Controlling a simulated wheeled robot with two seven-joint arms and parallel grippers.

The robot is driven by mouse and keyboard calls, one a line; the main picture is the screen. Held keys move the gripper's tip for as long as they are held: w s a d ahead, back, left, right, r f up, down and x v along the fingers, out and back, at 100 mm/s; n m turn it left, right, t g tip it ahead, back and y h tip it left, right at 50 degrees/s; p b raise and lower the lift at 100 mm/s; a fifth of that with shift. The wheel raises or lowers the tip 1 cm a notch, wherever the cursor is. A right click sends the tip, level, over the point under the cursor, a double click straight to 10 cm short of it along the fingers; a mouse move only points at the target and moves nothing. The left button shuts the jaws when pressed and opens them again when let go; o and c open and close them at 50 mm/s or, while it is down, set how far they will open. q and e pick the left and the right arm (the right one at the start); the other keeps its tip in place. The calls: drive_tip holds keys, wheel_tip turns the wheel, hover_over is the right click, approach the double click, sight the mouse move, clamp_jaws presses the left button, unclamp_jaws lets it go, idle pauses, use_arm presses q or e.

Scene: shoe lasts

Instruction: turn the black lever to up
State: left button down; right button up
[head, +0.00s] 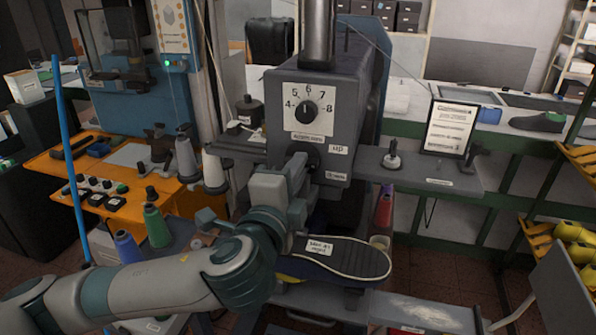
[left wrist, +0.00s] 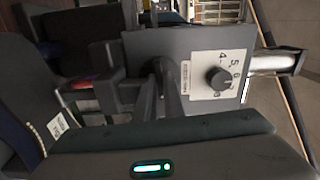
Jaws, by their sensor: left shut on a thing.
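The grey machine head (head: 262,95) faces me in the head view. Its black lever (head: 314,157) sits below the dial, mostly hidden behind my gripper, so its exact angle is hard to tell. The "up" label (head: 337,149) is to the right of the lever's pivot, and a second small label (head: 336,176) is below it. My left gripper (head: 298,172) is shut on the lever in front of the machine. In the left wrist view the fingers (left wrist: 168,95) reach to the machine face. My right gripper is not in view.
A dial knob (head: 306,112) is above the lever, its mark near 6. A black shoe sole (head: 345,257) lies below my gripper. A framed notice (head: 449,128) stands on the right shelf. Thread cones (head: 187,160) and an orange bench (head: 70,160) are on the left.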

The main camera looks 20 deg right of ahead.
use_arm(q)
drive_tip(key=shift+f+n+b, duration=0.15)
drive_tip(key=shift+n+b, duration=0.15)
drive_tip(key=shift+n, duration=2.8)
